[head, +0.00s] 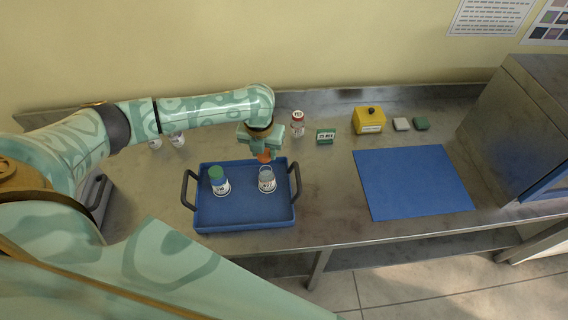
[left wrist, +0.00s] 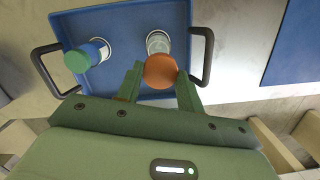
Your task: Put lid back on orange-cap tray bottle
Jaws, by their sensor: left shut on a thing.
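My left gripper (head: 262,149) is shut on an orange cap (head: 264,156), which also shows between the fingers in the left wrist view (left wrist: 160,71). An uncapped clear bottle (head: 266,180) with a white label stands upright in the right half of the blue tray (head: 243,218). The gripper holds the cap above and a little behind this bottle; in the left wrist view the cap overlaps the bottle's near end (left wrist: 158,43). A bottle with a green cap (head: 218,178) stands in the tray's left half. My right gripper is not in view.
Behind the tray stand a red-capped bottle (head: 298,123), a green box (head: 326,136) and a yellow box (head: 369,120). Two small blocks lie farther right. A blue mat (head: 412,182) lies empty right of the tray. A steel cabinet (head: 515,125) stands at the right. Two white-topped items sit behind my left arm.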

